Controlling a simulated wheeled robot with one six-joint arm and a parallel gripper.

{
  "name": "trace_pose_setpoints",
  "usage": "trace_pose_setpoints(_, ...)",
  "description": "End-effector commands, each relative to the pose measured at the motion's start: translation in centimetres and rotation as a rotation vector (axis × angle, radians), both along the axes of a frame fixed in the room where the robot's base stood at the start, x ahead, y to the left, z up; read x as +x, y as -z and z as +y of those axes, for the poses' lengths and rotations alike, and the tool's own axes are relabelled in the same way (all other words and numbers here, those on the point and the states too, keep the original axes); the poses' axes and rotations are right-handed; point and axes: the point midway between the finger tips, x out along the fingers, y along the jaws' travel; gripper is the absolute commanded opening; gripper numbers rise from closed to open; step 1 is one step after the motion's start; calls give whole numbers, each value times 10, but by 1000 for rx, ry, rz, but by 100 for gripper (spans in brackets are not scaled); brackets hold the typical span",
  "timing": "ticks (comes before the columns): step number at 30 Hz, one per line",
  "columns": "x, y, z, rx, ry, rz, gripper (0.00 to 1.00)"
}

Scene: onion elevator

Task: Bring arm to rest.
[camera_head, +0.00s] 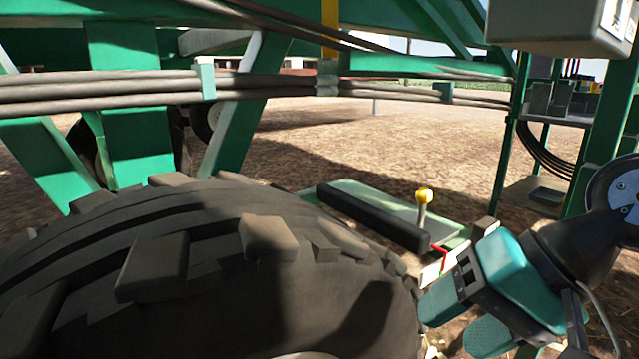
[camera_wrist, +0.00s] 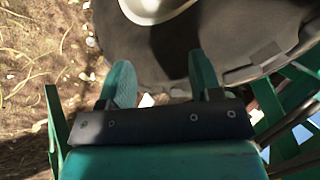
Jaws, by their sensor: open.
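My gripper shows at the lower right of the head view (camera_head: 455,325), teal and black, beside the right edge of a big black tire (camera_head: 210,285). In the wrist view its two teal fingers (camera_wrist: 162,85) stand apart, with nothing between them but a strip of ground and the dark tire beyond. The fingers point toward the tire, and I cannot tell the exact gap between them and it. The arm's dark wrist link shows at the right edge of the head view.
A green machine frame with bundled hoses (camera_head: 110,88) spans the top. A yellow-knobbed lever (camera_head: 424,196) stands beside a black bar (camera_head: 372,218) behind the gripper. A green post (camera_head: 606,120) and a grey box (camera_head: 560,25) are at the right. Bare soil (camera_head: 400,140) lies beyond.

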Motion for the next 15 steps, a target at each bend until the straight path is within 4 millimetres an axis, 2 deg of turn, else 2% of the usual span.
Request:
trace_pose_setpoints(1, -13, -15, 2, -76, -151, -39, 58)
trace_pose_setpoints(6, -48, -29, -5, -282, -633, -141, 58)
trace_pose_setpoints(8, -57, -40, -9, -326, -769, -163, 58)
trace_pose_setpoints(9, -54, -56, -9, -321, -747, -160, 58)
trace_pose_setpoints(15, -54, -121, -9, -318, -740, -159, 58)
